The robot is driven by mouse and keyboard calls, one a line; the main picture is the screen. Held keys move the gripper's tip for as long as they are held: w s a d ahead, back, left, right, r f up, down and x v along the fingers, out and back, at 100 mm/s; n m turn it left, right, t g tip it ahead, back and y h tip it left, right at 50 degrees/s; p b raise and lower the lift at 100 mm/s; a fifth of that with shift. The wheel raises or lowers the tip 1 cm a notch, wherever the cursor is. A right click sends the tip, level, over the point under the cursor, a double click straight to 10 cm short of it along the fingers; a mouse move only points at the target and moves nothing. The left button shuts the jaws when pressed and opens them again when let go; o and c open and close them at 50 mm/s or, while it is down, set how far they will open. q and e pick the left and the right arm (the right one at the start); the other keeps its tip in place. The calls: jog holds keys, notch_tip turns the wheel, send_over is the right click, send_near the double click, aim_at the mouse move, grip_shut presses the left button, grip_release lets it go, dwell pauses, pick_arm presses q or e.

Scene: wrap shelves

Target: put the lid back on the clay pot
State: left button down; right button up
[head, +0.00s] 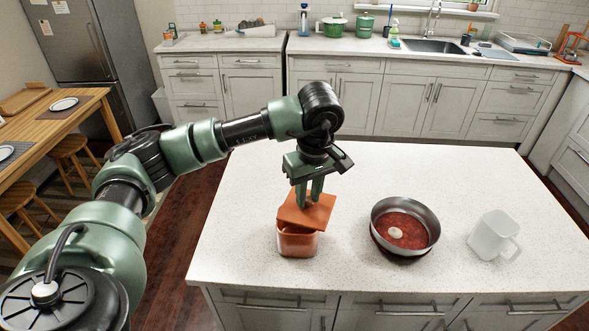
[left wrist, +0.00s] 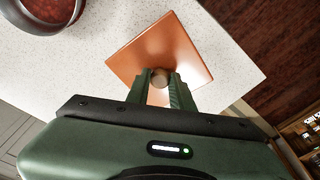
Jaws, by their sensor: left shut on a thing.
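The clay pot (head: 297,244) is a squarish orange-brown vessel on the white island counter. The lid (head: 301,215) is a flat orange square with a round knob. My left gripper (head: 311,197) points down and is shut on the lid's knob. The lid is over the pot and hides most of its opening; a dark gap shows under the lid's front edge. The lid looks turned and shifted against the rim; I cannot tell whether they touch. In the left wrist view the lid (left wrist: 143,53) shows with its knob (left wrist: 159,78) between the fingers, and hides the pot.
A round metal pan (head: 433,218) with a red inside and a small pale thing in it stands right of the pot. A wooden table (head: 72,128) is at the left.

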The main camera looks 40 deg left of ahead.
pick_arm(q)
jog(key=w+a+n, duration=0.1)
jog(key=a+n, duration=0.1)
jog(key=shift+w+a+n+p, duration=0.3)
jog(key=shift+w+a+n, duration=0.1)
jog(key=shift+a, duration=0.25)
jog(key=shift+s+a+f, duration=0.1)
jog(key=shift+s+f, duration=0.1)
jog(key=shift+s, duration=0.05)
jog(key=shift+f+b, duration=0.7)
jog(key=shift+f, duration=0.25)
jog(key=shift+f+b, duration=0.5)
jog(key=shift+f, duration=0.4)
jog(key=shift+f+b, duration=0.65)
pick_arm(e)
jog(key=shift+w+d+f, duration=0.1)
jog(key=shift+w+f, duration=0.2)
jog(key=shift+f, duration=0.2)
jog(key=shift+w+d+f, duration=0.1)
jog(key=shift+w+f, duration=0.15)
jog(key=shift+f, duration=0.25)
jog(key=shift+f, duration=0.15)
